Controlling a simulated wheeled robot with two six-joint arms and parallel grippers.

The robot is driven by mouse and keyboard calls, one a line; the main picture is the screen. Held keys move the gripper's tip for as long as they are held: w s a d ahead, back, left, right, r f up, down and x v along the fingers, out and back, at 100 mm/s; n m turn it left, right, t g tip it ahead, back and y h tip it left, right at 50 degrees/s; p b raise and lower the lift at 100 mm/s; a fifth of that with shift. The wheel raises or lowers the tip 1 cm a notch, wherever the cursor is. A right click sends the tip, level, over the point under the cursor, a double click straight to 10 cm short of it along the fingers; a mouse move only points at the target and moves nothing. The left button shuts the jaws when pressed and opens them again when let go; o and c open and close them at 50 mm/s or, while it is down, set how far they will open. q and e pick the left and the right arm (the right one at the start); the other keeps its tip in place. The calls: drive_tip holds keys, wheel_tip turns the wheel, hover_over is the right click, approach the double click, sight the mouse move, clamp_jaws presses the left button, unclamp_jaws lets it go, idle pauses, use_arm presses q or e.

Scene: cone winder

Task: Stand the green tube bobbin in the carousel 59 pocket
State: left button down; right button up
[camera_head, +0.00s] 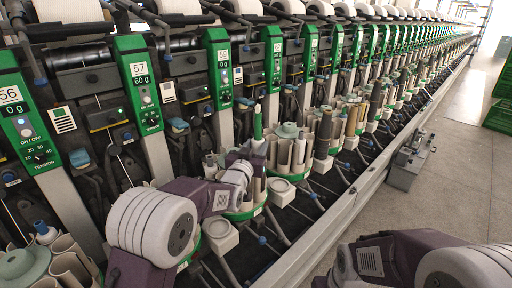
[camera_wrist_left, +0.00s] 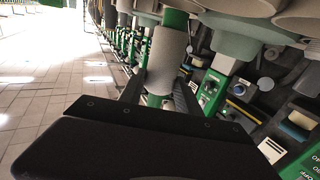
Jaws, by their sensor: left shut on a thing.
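The green tube bobbin (camera_head: 258,122) stands roughly upright in the head view, its green tip above pale yarn. My left gripper (camera_head: 257,150) is at its lower part, partly hidden by my own wrist. In the left wrist view the fingers (camera_wrist_left: 160,92) are shut around the bobbin's pale grey body (camera_wrist_left: 167,58), with green tube showing at both ends. A carousel (camera_head: 298,150) with upright cream pockets and a grey-green top is just right of the bobbin. The station plate 59 (camera_head: 278,48) is on the machine behind. I cannot tell whether the bobbin's foot is inside a pocket.
Carousels with bobbins line the machine, such as one with a dark bobbin (camera_head: 324,135). Another carousel (camera_head: 72,262) is at lower left. Thin rods and a metal rail (camera_head: 325,205) run in front. A grey box (camera_head: 408,165) stands on the floor.

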use_arm(q)
drive_tip(key=shift+f+b, duration=2.15)
drive_tip(key=shift+f, duration=0.05)
drive_tip(key=shift+f, duration=0.1)
drive_tip(key=shift+f+b, duration=1.1)
drive_tip(key=c, duration=0.8)
unclamp_jaws()
drive_tip(key=shift+r, duration=0.1)
drive_tip(key=shift+o, duration=0.2)
drive_tip(key=shift+s, duration=0.1)
